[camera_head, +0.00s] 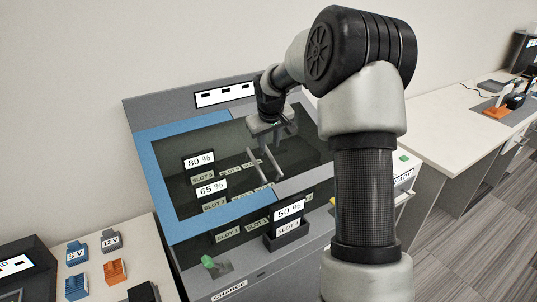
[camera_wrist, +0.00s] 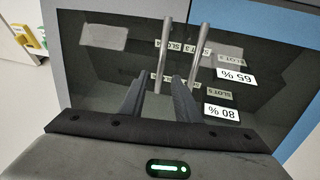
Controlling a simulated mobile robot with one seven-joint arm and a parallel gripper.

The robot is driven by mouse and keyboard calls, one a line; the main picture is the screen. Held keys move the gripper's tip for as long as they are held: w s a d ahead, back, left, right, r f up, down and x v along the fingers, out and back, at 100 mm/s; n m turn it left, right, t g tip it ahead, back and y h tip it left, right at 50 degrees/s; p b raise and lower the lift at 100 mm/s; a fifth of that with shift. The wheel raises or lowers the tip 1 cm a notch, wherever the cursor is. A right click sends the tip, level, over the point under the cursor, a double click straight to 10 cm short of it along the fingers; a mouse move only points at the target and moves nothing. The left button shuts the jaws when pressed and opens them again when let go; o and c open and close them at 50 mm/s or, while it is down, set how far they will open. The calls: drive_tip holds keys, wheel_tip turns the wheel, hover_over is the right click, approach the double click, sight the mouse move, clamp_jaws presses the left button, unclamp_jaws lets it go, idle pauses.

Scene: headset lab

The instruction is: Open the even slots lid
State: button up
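The grey charging station fills the middle of the head view. Its dark see-through cover has a blue frame part (camera_head: 160,175) on the left and a grey frame on the right. In the wrist view the grey frame (camera_wrist: 58,50) is at the left. Two thin metal bar handles stand side by side over the panel. One handle (camera_wrist: 165,45) runs down between my open fingers (camera_wrist: 160,85). The other handle (camera_wrist: 201,45) is just right of them. Contact cannot be told. My gripper (camera_head: 266,138) is over the panel in the head view. The cover looks down.
Slot labels and cards reading 80 % (camera_head: 199,161), 65 % (camera_head: 211,188) and 50 % (camera_head: 288,211) show at the station. A side table (camera_head: 120,250) with blue, grey and orange holders stands at left. A white counter (camera_head: 450,125) runs along the right.

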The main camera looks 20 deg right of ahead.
sight(269, 152)
drive_tip(key=x, duration=0.6)
drive_tip(key=shift+w+f, duration=0.1)
drive_tip(key=shift+f, duration=0.2)
clamp_jaws()
